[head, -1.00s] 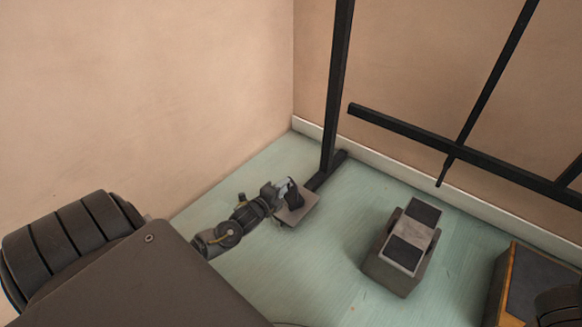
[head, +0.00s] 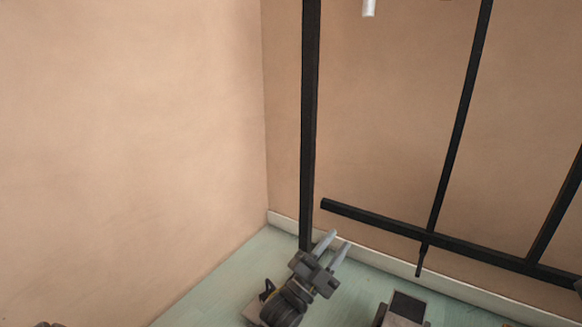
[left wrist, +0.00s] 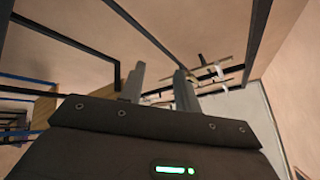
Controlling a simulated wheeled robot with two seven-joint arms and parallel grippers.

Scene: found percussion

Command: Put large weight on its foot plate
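My right gripper is not in view.
A black metal frame (head: 309,120) stands by the back wall, with a low crossbar (head: 400,228) to the right. A grey block with a dark pad (head: 406,307) is cut off at the bottom edge. Pale green floor (head: 235,268) is clear at the left.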

